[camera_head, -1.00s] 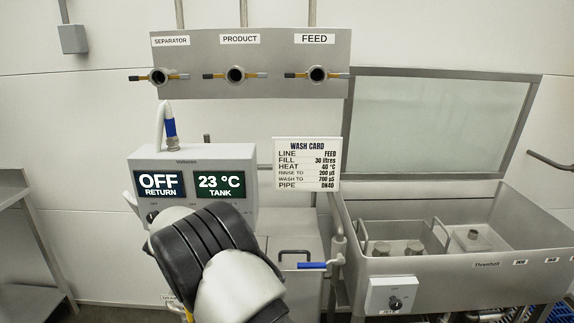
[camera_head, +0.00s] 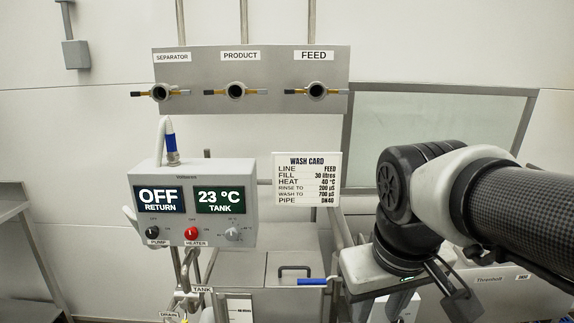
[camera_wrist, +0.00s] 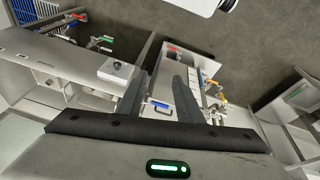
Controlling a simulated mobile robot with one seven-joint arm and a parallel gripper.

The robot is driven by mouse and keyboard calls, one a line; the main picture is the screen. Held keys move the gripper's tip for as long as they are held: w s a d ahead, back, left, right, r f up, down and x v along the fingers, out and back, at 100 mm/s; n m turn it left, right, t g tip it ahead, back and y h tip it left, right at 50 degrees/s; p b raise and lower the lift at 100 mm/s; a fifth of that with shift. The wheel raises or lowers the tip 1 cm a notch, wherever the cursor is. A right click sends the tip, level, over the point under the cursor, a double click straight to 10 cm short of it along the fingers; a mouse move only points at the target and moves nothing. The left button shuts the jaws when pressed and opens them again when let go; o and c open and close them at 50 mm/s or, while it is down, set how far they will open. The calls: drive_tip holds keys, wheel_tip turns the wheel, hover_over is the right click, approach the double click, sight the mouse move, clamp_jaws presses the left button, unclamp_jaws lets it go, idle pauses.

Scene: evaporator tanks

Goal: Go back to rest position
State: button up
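My arm comes in from the right of the head view and bends down at a black joint. My gripper (camera_head: 432,297) hangs at its end, in front of the sink on the right. In the wrist view its two dark fingers (camera_wrist: 160,88) stand apart with nothing held between them. A blue-handled valve (camera_wrist: 160,103) shows in the gap, beyond the fingers. My arm and gripper hide much of the sink in the head view.
The control box (camera_head: 192,203) reads OFF and 23 °C. The wash card (camera_head: 306,179) stands beside it. The panel (camera_head: 250,80) above has three ports. A lidded tank (camera_head: 290,262) stands in the middle, with a blue handle (camera_head: 312,282).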

drive_tip(key=s+r+m+t+p, duration=0.2)
drive_tip(key=s+r+p, duration=0.1)
drive_tip(key=r+p, duration=1.1)
drive_tip(key=shift+d+r+p, duration=0.25)
drive_tip(key=shift+d+p, duration=0.1)
